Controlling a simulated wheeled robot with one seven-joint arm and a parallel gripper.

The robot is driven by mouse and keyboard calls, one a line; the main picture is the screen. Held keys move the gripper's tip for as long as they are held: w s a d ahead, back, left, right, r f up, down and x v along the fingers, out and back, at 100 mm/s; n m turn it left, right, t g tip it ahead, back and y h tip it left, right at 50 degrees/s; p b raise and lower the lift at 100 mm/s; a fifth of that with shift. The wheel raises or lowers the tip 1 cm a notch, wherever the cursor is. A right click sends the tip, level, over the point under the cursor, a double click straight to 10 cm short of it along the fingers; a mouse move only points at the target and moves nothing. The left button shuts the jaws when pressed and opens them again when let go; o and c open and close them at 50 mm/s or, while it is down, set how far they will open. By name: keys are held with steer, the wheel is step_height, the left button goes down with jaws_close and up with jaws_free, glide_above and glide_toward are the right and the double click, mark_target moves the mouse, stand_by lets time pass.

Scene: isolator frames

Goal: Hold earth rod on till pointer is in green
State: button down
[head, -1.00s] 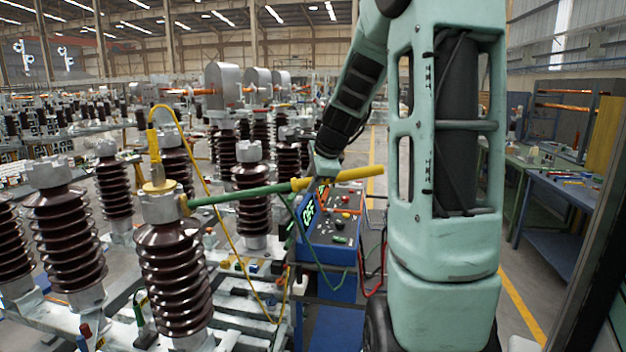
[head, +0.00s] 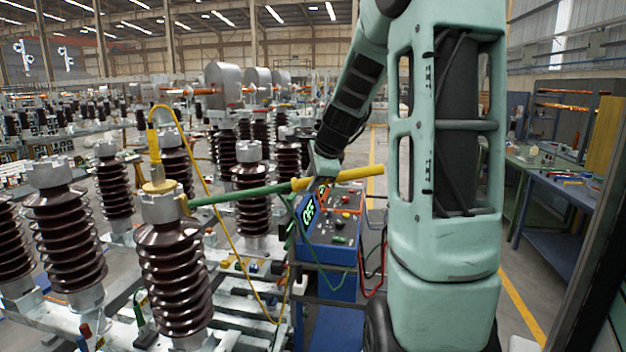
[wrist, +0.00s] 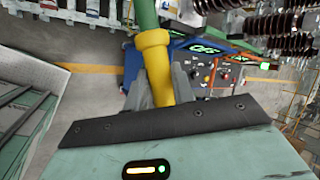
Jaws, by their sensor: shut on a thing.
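The earth rod, with a green shaft (head: 240,194) and yellow handle (head: 352,174), lies nearly level in the head view. Its left end meets the metal cap (head: 162,205) of the front brown insulator, seemingly touching it. My gripper (head: 322,170) is shut on the yellow handle. In the wrist view, my gripper's grey fingers (wrist: 160,85) sit either side of the yellow handle (wrist: 154,58). A blue test set (head: 340,254) stands below and behind the rod; its lit display (head: 308,213) appears to read "OFF". I cannot make out a pointer or green zone.
A yellow probe (head: 154,150) stands on the front insulator's cap, with a yellow cable (head: 201,160) looping down. Several brown insulators (head: 66,230) crowd the left. Red and green leads hang by the test set. A blue workbench (head: 570,195) stands at the right.

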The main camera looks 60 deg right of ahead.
steer(key=s+d+b, duration=0.3)
steer(key=s+b, duration=0.1)
steer(key=s, duration=0.5)
steer(key=shift+d, duration=0.4)
steer(key=shift+s, duration=0.1)
stand_by(0.5)
